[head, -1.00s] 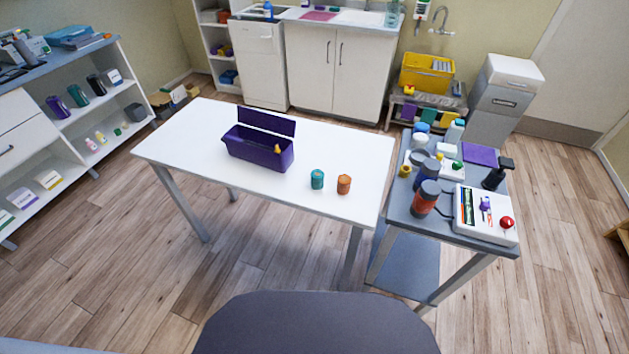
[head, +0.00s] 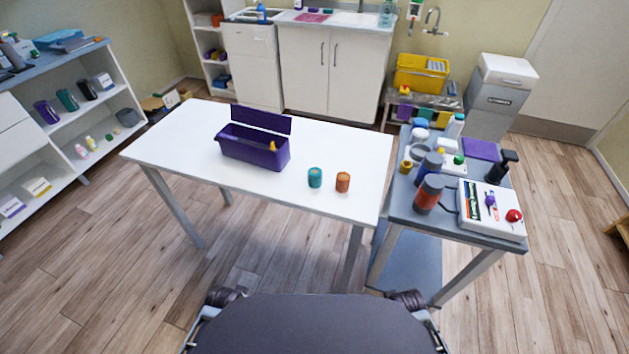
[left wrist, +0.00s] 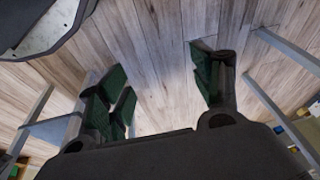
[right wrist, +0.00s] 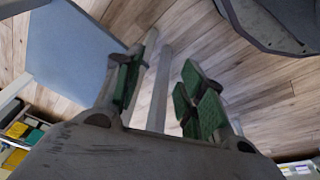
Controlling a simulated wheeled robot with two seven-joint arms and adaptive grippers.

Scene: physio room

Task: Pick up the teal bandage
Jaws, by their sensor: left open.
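The teal bandage (head: 315,177) is a small upright roll on the white table (head: 180,150), near its front right part. An orange roll (head: 343,182) stands just right of it, with a small gap. My left gripper (left wrist: 160,90) is open and empty in the left wrist view, with bare floor between its fingers. My right gripper (right wrist: 160,95) is open and empty in the right wrist view, over floor and a table leg. Both grippers are low, on the near side of the table and away from the bandage. Neither wrist view shows the bandage.
A purple box with its lid raised (head: 250,153) stands left of the rolls. A grey side table (head: 400,212) at the right holds several bottles and a white case (head: 490,220). Shelves (head: 95,128) stand at the left. Floor in front of the table is clear.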

